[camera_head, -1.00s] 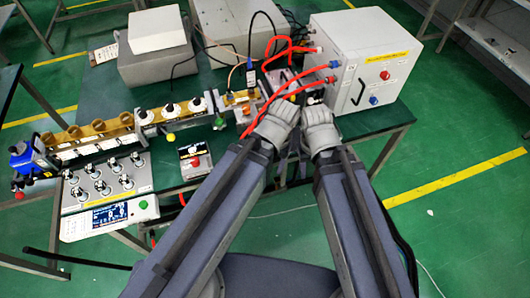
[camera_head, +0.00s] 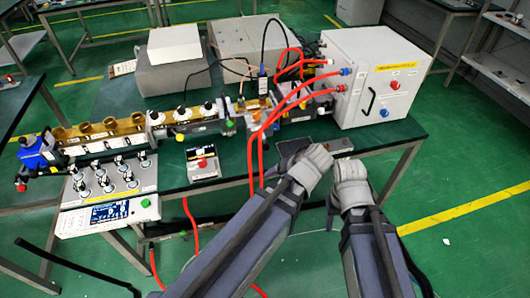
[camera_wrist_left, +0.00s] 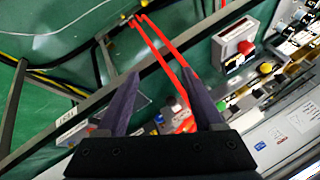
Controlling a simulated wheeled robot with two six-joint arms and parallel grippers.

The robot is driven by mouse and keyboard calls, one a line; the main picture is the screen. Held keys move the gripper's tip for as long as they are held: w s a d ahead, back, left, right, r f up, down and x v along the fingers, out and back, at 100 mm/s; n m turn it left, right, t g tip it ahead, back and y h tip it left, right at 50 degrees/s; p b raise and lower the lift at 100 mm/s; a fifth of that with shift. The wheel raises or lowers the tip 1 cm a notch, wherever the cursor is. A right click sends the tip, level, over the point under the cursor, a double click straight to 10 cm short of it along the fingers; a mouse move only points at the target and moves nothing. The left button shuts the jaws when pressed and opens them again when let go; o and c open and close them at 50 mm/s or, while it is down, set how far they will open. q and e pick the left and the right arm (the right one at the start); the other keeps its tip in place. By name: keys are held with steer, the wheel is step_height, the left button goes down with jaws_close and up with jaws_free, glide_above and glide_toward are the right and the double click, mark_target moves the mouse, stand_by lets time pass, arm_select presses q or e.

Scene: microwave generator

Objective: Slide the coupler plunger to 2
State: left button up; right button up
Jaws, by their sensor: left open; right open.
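The waveguide line (camera_head: 185,122) runs along the table, with brass sections, black knobs and a copper-coloured fitting (camera_head: 254,110) near its right part. I cannot tell which small part is the coupler plunger, and no scale mark 2 is readable. My left gripper (camera_head: 312,162) is in front of the line's right end, at the table's front edge, apart from the line. In the left wrist view its two dark fingers (camera_wrist_left: 163,95) are spread with red hoses showing behind and between them. My right gripper (camera_head: 350,170) is beside it at the right; its fingers are hard to make out.
Red hoses (camera_head: 270,120) loop from the white cabinet (camera_head: 376,75) across the line and hang over the front edge. A small box with a red button (camera_head: 203,163) and a control panel (camera_head: 110,185) stand at the front left. Grey boxes (camera_head: 245,45) stand behind.

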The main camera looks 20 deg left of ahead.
mark_target(268, 150)
arm_select(q)
steer(key=w+a+f+n+t+y+b, duration=0.2)
steer(key=w+n+t+b, duration=0.1)
steer(key=b, duration=0.5)
steer(key=w+a+f+n+t+y+b, duration=0.2)
steer(key=w+n+t+y+b, duration=0.1)
steer(key=w+b, duration=0.2)
steer(key=w+a+f+n+t+y+b, duration=0.2)
steer(key=w+t+b, duration=0.1)
steer(key=b, duration=0.7)
steer(key=shift+w+a+f+n+b, duration=0.15)
steer(key=shift+w+f+n, duration=0.05)
steer(key=shift+w, duration=0.25)
steer(key=shift+w+a+f+n+b, duration=0.1)
steer(key=shift+w+f+n+b, duration=0.1)
steer(key=shift+w, duration=0.25)
steer(key=shift+r, duration=0.15)
arm_select(e)
step_height(268, 150, down, 25)
steer(key=shift+s+d, duration=0.15)
arm_select(q)
steer(key=shift+w, duration=0.1)
